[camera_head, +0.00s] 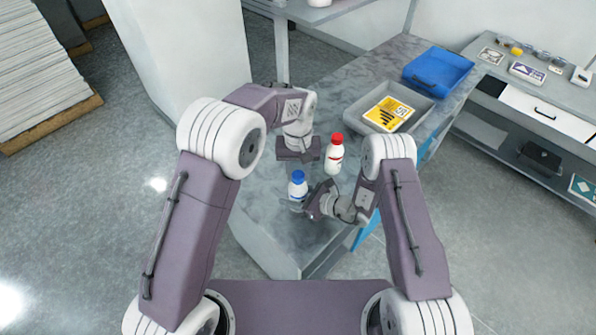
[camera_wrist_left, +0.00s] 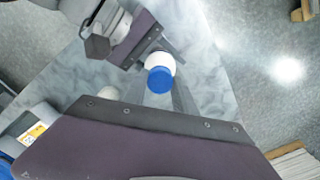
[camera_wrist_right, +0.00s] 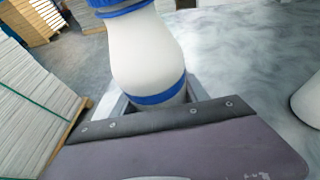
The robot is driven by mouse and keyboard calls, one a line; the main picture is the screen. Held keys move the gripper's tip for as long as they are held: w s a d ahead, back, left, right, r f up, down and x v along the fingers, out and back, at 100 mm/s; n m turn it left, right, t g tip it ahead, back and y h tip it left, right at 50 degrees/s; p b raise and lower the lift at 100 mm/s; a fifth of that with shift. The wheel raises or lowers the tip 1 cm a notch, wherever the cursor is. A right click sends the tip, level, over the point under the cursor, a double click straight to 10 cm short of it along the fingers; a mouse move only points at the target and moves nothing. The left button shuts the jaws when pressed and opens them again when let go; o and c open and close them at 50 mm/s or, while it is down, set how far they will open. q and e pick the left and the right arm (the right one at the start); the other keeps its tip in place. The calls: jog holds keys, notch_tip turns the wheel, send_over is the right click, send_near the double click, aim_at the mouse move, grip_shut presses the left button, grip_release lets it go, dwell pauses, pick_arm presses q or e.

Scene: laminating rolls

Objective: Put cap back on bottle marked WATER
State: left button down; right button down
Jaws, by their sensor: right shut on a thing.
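A white bottle (camera_head: 297,194) with a blue cap (camera_head: 298,175) stands upright near the counter's front left. The cap sits on its top, and no lettering is readable. My right gripper (camera_head: 308,203) is shut on this bottle's lower body. The right wrist view shows the bottle (camera_wrist_right: 145,60) between the fingers, with a blue band low down and its top cut off.
A white bottle (camera_head: 334,158) with a red cap stands to the right, near both arms. Behind it are a grey tray (camera_head: 357,104) with a yellow sign and a blue tray (camera_head: 438,70). A side bench (camera_head: 575,95) holds small items. The counter's left edge is close to the blue-capped bottle.

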pick_arm(q)
jog(key=c, duration=0.9)
grip_release()
notch_tip(320, 180, up, 12)
pick_arm(e)
jog(key=shift+c, duration=2.4)
grip_release()
